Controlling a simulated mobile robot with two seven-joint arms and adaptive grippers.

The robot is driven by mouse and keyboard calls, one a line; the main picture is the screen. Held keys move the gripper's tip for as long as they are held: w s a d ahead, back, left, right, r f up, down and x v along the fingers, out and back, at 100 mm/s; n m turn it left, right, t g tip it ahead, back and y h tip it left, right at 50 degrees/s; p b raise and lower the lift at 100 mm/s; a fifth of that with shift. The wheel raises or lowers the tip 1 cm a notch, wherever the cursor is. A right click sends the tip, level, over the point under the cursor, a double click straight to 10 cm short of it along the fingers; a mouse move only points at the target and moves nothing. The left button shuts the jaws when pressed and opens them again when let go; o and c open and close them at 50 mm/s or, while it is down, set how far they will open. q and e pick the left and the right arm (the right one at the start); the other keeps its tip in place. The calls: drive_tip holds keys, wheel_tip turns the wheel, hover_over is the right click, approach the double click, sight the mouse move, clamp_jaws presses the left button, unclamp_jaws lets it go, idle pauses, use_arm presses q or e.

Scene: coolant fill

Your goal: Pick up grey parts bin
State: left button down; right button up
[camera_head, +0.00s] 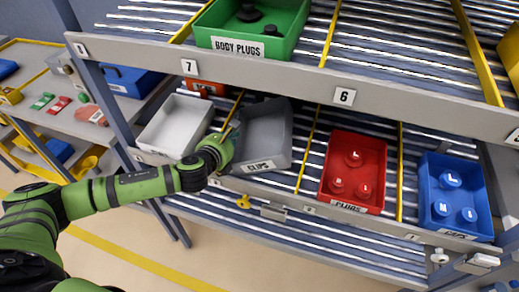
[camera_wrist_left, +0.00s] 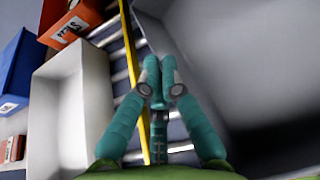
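The grey parts bin (camera_head: 264,135), labelled CLIPS, is in the middle bay of the lower shelf. It sits a little back from the front rail and looks slightly turned against the bins beside it. Its inside looks empty. My left gripper (camera_head: 232,137) is at its left side wall. In the left wrist view the teal fingers (camera_wrist_left: 160,80) are drawn close together at the edge of the grey bin (camera_wrist_left: 215,45), shut on that wall; the contact itself is partly hidden. My right gripper is not in view.
A white bin (camera_head: 174,126) stands close on the left, a red PLUGS bin (camera_head: 342,178) and a blue CAPS bin (camera_head: 437,197) to the right. The upper shelf rail (camera_head: 300,84) runs above the grey bin. Yellow dividers (camera_head: 306,150) separate the bays.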

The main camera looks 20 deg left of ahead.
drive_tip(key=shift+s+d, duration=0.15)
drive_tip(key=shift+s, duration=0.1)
use_arm(q)
drive_tip(key=shift+r, duration=0.1)
